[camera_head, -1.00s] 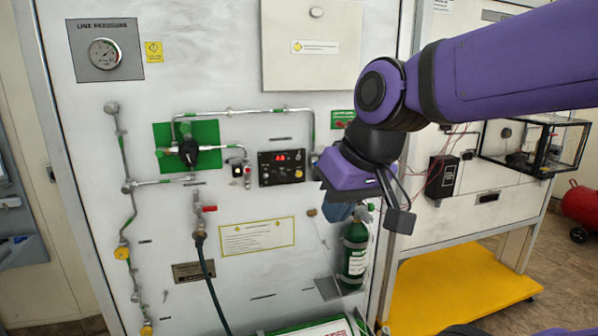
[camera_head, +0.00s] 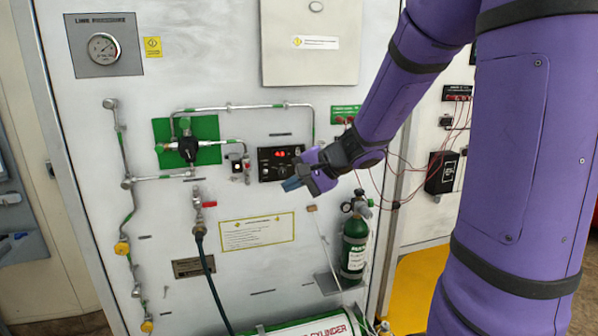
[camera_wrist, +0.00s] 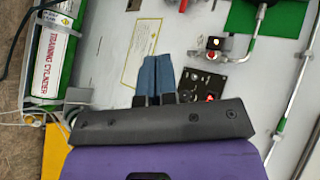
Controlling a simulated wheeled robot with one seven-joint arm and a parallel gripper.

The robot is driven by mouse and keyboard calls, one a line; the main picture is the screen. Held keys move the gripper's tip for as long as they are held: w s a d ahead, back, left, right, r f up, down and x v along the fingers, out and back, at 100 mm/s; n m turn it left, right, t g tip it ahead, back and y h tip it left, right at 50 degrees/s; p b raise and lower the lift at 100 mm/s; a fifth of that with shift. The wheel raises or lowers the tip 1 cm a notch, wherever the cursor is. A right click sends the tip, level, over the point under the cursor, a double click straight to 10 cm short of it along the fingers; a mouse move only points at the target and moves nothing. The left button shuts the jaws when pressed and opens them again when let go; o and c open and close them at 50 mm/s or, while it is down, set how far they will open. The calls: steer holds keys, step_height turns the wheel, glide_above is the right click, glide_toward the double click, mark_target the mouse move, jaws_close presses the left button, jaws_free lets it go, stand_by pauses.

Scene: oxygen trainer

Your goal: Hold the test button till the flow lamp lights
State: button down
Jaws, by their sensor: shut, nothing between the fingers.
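The black control panel (camera_head: 268,168) with a lit red display (camera_head: 280,153) is on the white board. The wrist view shows this black panel (camera_wrist: 216,80) to the right of my fingers, partly hidden by my gripper's dark body. My gripper (camera_head: 290,184) is shut and empty, its blue fingertips at the panel's lower right edge in the head view. I cannot tell whether they touch it. The blue fingers show in the wrist view (camera_wrist: 155,62) too. I cannot tell which control is the test button or which light is the flow lamp.
A small switch box (camera_head: 237,166) and pipes lie left of the panel. A red-handled valve (camera_head: 205,203) with a hose is lower left. A green cylinder (camera_head: 354,245) stands below right, and a yellow-bordered label (camera_head: 257,233) is below the panel.

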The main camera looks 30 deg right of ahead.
steer(key=w+d+f+m+t+h, duration=0.1)
steer(key=w+d+f+m, duration=0.1)
steer(key=d, duration=0.3)
steer(key=w+d+f+m+t+h, duration=0.1)
steer(key=w+d+f+m+t, duration=0.1)
steer(key=w+d+m, duration=0.1)
steer(key=shift+w+d+f+m, duration=0.3)
steer(key=shift+d+m, duration=0.1)
steer(key=shift+d, duration=0.5)
steer(key=w+d, duration=0.2)
steer(key=w, duration=0.6)
steer(key=shift+w+d, duration=0.15)
steer(key=shift+d, duration=0.05)
steer(key=shift+w, duration=0.1)
stand_by(1.2)
steer(key=shift+w+d, duration=0.15)
steer(key=shift+w, duration=0.15)
steer(key=shift+w+d, duration=0.1)
steer(key=shift+w, duration=0.25)
stand_by(2.2)
steer(key=shift+s, duration=0.1)
stand_by(0.4)
steer(key=shift+s+a, duration=0.25)
steer(key=shift+s, duration=0.4)
